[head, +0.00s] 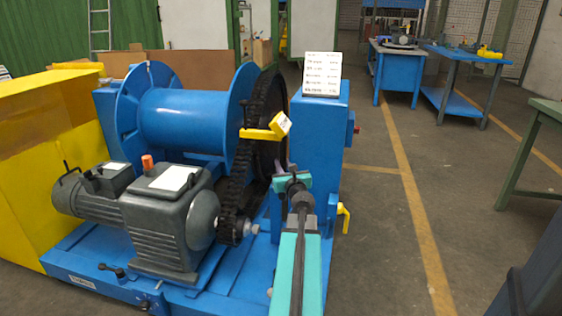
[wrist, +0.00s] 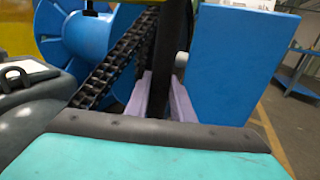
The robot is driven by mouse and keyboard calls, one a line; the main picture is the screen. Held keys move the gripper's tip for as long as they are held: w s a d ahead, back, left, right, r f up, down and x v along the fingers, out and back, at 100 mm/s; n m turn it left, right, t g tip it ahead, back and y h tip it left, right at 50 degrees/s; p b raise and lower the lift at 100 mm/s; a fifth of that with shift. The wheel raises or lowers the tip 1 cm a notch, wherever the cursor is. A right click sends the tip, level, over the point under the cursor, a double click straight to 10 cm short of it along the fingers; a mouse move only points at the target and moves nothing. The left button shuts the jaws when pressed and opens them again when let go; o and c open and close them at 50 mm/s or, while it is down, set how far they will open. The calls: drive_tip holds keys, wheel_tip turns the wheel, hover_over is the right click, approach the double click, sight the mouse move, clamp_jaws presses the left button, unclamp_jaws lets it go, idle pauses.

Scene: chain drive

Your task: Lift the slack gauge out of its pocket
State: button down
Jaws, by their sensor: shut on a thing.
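My gripper (wrist: 159,104) has two pale purple fingers, closed on the two sides of a dark upright bar, the slack gauge (wrist: 178,45) as far as I can tell. The bar runs up out of the top of the wrist view. In the head view a yellow arm with a white plate (head: 263,132) stands just above my gripper (head: 281,166), in front of the large dark sprocket. It looks like the gauge's upper part, but the join is unclear. The gauge's lower end and its pocket are hidden behind my wrist.
The chain (head: 238,180) runs close at the left of my gripper. A blue housing (head: 318,140) with a white text board (head: 322,74) stands close at the right. The blue drum (head: 180,122) and grey motor gearbox (head: 170,215) are left. The floor on the right is open.

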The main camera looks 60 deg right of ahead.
drive_tip(key=shift+p+v, duration=0.3)
drive_tip(key=shift+v, duration=2.25)
drive_tip(key=shift+r, duration=0.15)
